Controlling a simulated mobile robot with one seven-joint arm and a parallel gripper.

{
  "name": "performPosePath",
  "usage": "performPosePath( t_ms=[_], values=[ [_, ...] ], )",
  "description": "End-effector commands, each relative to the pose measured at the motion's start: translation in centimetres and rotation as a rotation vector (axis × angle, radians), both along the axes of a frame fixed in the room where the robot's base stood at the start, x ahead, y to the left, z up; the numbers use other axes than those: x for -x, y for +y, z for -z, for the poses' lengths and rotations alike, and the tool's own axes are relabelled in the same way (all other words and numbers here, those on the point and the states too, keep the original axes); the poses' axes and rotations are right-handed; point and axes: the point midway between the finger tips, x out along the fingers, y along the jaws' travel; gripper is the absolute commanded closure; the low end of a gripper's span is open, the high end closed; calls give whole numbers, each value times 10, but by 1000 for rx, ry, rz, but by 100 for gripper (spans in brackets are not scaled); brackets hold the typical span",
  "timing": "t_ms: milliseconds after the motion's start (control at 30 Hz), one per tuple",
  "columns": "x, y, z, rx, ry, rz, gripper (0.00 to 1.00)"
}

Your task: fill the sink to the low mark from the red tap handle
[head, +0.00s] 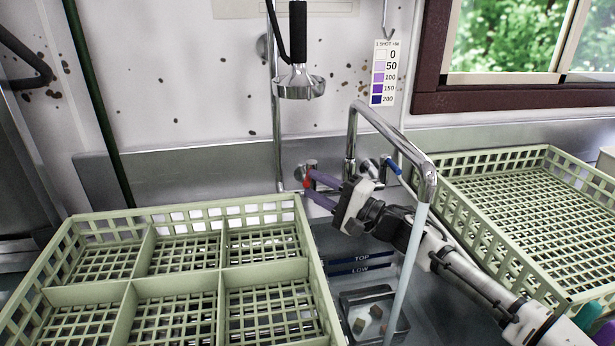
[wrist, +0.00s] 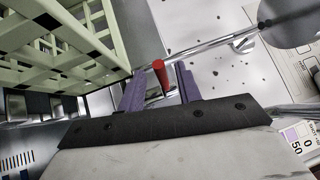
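The red tap handle (head: 307,179) is on the wall behind the sink, and it also shows in the wrist view (wrist: 160,74). My gripper (head: 315,187) is at it, with its two purple fingers (wrist: 160,84) apart on either side of the handle and a visible gap beside it. The curved spout (head: 397,143) pours a stream of water (head: 408,268) into the sink (head: 340,240). The TOP and LOW marks (head: 361,269) are dark bands on the sink's back wall. The water surface is hard to make out.
A divided green rack (head: 172,212) stands left of the sink, and an undivided green rack (head: 480,163) stands right. A blue tap handle (head: 392,167) is behind my wrist. A spray head (head: 299,86) hangs above. A small tray (head: 402,325) with brown pieces is in the sink.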

Motion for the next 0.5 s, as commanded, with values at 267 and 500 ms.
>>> performPosePath(
  t_ms=[267, 500],
  values=[
    [-15, 23, -6, -1, 0, 1, 66],
    [-17, 25, -6, 0, 0, 1, 66]
  ],
)
